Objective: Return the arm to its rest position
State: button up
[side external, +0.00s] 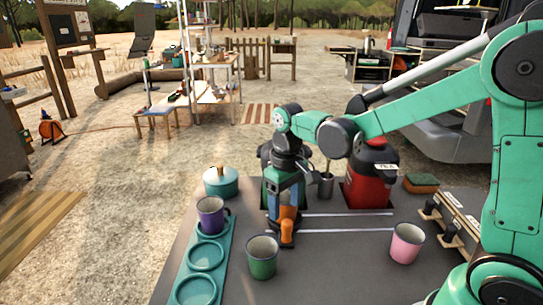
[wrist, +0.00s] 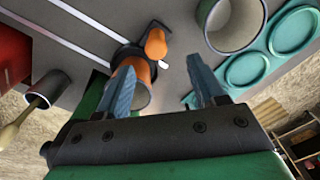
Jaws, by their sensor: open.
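My gripper (side external: 279,205) points down over the middle of the grey tailgate table. In the wrist view, its two blue fingers (wrist: 161,78) stand apart with nothing clamped between them. An orange and black item (side external: 287,222) stands at the fingers and is partly hidden by them in the side view. In the wrist view, the orange item (wrist: 138,70) shows beyond and partly behind the left finger; whether they touch, I cannot tell. My arm reaches in from the right, with its forearm bent over the table.
A green mug (side external: 262,264) stands in front, a pink mug (side external: 407,246) at right. A purple mug (side external: 209,219) sits in the teal tray (side external: 220,262). Behind are a teal pot (side external: 221,185), a steel cup (side external: 326,187), a red canister (side external: 372,187) and a sponge (side external: 421,183).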

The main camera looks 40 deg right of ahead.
jog(key=shift+r, duration=0.1)
jog(key=shift+s+r, duration=0.2)
jog(key=shift+r, duration=0.05)
jog(key=s+a+r+t, duration=0.1)
jog(key=s+r+t, duration=0.3)
jog(key=t, duration=0.3)
jog(key=shift+s+a+r, duration=0.25)
jog(key=shift+s, duration=0.65)
